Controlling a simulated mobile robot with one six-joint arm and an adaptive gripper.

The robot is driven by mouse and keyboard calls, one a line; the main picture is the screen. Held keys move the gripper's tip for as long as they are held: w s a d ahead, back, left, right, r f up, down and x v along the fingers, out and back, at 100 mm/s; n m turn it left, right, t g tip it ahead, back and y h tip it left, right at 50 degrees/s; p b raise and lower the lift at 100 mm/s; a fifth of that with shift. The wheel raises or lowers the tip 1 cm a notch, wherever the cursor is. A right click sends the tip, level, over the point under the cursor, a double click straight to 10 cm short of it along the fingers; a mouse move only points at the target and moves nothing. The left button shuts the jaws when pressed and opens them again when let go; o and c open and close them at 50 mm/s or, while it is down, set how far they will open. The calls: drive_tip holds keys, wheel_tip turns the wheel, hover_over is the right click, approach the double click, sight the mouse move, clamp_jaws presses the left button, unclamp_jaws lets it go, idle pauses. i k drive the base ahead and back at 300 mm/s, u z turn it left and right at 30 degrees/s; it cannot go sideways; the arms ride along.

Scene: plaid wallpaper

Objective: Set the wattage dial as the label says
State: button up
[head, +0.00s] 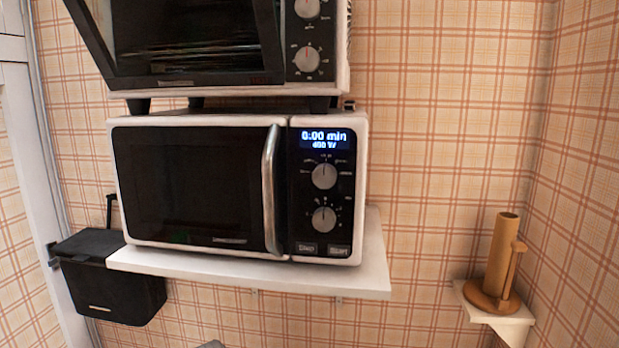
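A white microwave (200,253) with a dark door stands on a white wall shelf. Its black control panel (299,200) on the right has two round silver dials, an upper dial (324,176) and a lower dial (324,219). Marks around both dials are too small to read, so I cannot tell which one is for wattage. The lit display (327,139) reads 0:00 min above a smaller line that looks like 400 W. Two buttons sit below the dials. No separate label with a setting can be made out. My gripper is not in view.
A toaster oven (343,60) with its door tilted open stands on top of the microwave. The microwave's upright handle (270,190) is left of the dials. The shelf (375,270) juts out below. A wooden roll holder (500,260) is far right; a black box (110,285) hangs left.

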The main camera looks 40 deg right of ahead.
sight(325, 175)
drive_tip(key=u, duration=0.95)
drive_tip(key=k, duration=1.8)
drive_tip(key=z, duration=1.2)
